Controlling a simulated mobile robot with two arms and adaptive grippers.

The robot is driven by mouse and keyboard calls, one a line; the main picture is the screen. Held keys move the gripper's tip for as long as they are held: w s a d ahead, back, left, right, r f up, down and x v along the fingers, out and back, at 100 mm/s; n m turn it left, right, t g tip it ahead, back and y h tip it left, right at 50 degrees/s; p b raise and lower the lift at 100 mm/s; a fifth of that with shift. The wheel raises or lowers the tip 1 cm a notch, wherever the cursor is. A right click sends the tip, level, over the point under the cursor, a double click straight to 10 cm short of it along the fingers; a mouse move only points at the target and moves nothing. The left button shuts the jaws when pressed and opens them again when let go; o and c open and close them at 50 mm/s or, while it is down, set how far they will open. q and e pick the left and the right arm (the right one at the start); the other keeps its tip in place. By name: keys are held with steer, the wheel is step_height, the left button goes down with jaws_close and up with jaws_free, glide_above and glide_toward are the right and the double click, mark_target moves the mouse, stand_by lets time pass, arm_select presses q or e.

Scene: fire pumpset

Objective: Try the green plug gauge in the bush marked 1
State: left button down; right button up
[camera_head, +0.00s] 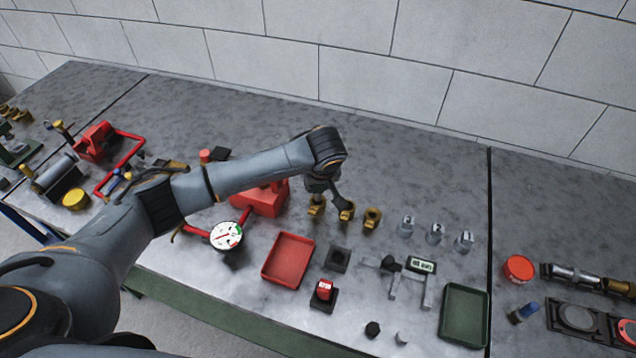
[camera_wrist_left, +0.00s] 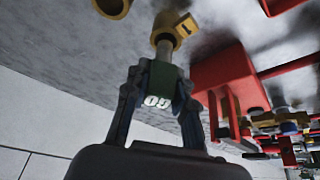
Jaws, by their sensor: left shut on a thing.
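My left gripper (camera_wrist_left: 160,105) is shut on the green plug gauge (camera_wrist_left: 160,80), whose handle carries white "GO" lettering. The gauge's metal pin (camera_wrist_left: 165,50) points at the yellow bush marked 1 (camera_wrist_left: 180,30), and its end meets or overlaps the bush in the left wrist view. I cannot tell whether the pin is inside the bore. In the head view, bush 1 (camera_head: 316,208) is the leftmost of three brass bushes, directly below the left gripper (camera_head: 325,190). The middle bush (camera_head: 346,212) and right bush (camera_head: 371,219) stand beside it. My right gripper is not in view.
A red vice-like block (camera_head: 268,199) stands close left of the bushes. A dial gauge (camera_head: 226,235), red tray (camera_head: 288,260), empty black holder (camera_head: 338,259), red gauge (camera_head: 324,289), caliper (camera_head: 400,275) and green tray (camera_head: 464,314) lie nearer. Bench behind the bushes is clear.

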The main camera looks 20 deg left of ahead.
arm_select(q)
steer(key=shift+p, duration=0.5)
steer(key=shift+f+b, duration=0.65)
steer(key=shift+f, duration=1.1)
stand_by(1.1)
steer(key=shift+s+f, duration=0.1)
steer(key=shift+f, duration=0.05)
stand_by(0.9)
steer(key=shift+r+p, duration=3.1)
steer(key=shift+p, duration=0.05)
